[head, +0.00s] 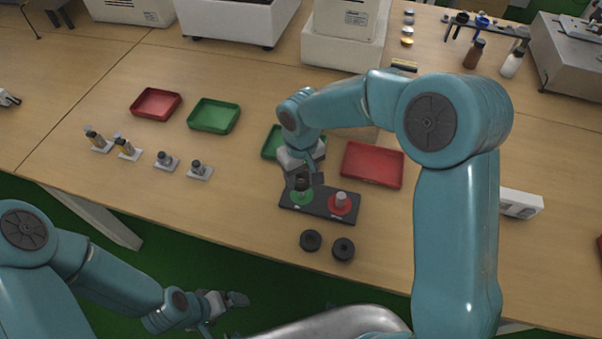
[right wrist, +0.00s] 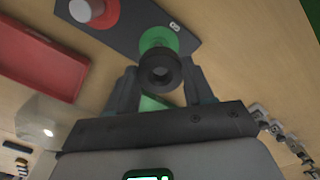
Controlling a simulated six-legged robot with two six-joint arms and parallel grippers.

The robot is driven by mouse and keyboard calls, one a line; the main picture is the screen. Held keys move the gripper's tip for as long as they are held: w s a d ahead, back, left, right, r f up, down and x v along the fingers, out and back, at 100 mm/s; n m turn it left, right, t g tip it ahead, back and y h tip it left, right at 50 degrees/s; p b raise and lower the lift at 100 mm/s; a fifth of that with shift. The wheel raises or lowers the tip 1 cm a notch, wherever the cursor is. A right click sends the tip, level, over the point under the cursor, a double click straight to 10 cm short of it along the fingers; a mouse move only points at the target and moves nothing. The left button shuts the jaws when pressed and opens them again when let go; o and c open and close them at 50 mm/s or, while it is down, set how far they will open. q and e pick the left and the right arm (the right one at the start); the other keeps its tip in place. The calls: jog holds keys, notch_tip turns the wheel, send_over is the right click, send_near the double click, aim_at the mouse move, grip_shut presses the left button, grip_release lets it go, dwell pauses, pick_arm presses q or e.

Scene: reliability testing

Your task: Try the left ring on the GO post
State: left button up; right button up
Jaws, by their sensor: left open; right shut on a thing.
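My right gripper (head: 303,181) is shut on a black ring (right wrist: 160,70) over the green disc (head: 301,196) of the GO post, on the left of a dark base plate (head: 322,207). The ring appears raised above the disc. The GO post itself is hidden, so I cannot tell whether the ring is around it. A red disc with a grey post (head: 341,201) stands on the plate's right. Two more black rings, the left one (head: 311,240) and the right one (head: 343,249), lie in front of the plate. My left gripper (head: 226,308) is open and empty beyond the table's front edge.
A green tray (head: 268,152) and a red tray (head: 373,181) lie behind the plate. Another red tray (head: 155,118) and green tray (head: 213,129) lie further left. Several small fittings (head: 167,161) stand in a row on the left. Bare table lies between them and the plate.

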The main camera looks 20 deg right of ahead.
aim_at(301, 184)
jog(key=shift+f, duration=0.2)
jog(key=shift+f, duration=0.1)
jog(key=shift+f+b, duration=0.25)
jog(key=shift+b, duration=0.1)
jog(key=shift+f, duration=0.15)
jog(key=shift+f, duration=0.1)
jog(key=shift+f+b, duration=0.35)
jog(key=shift+b, duration=0.2)
jog(key=shift+f+b, duration=0.95)
jog(key=shift+f, duration=0.2)
jog(key=shift+r, duration=0.2)
